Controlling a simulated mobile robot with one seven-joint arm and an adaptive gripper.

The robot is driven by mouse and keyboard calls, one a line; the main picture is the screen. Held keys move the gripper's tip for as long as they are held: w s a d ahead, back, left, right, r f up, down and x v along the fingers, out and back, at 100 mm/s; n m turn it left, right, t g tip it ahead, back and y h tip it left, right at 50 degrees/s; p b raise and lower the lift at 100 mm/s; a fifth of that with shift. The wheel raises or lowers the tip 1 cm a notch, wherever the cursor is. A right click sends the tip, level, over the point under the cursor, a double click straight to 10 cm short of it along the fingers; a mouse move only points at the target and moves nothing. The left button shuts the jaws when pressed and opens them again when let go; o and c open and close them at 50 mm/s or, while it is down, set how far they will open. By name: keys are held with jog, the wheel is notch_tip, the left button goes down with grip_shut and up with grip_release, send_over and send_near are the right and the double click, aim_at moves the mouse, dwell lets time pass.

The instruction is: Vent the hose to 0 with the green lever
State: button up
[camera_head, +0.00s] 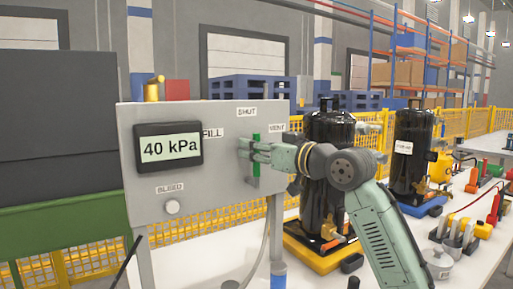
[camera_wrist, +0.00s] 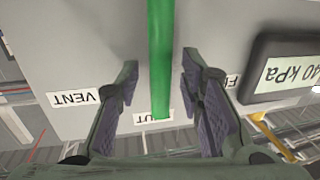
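The green lever (camera_head: 256,140) stands upright on the grey panel (camera_head: 225,185), pointing toward the SHUT label (camera_head: 247,112). The VENT label (camera_head: 277,127) is to its upper right and the FILL label (camera_head: 213,132) to its left. The display (camera_head: 168,148) reads 40 kPa. My gripper (camera_head: 250,150) is at the lever, hiding its middle. In the wrist view, which is upside down, my gripper (camera_wrist: 158,85) is open. The green lever (camera_wrist: 160,50) lies between its fingers, with a gap visible on both sides.
Two black tanks, one nearer (camera_head: 328,135) and one farther (camera_head: 412,150), stand right of the panel, the nearer one behind my arm. A grey hose (camera_head: 262,250) hangs below the panel. Fittings crowd the table at right.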

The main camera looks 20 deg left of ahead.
jog(key=shift+c, duration=0.5)
grip_shut()
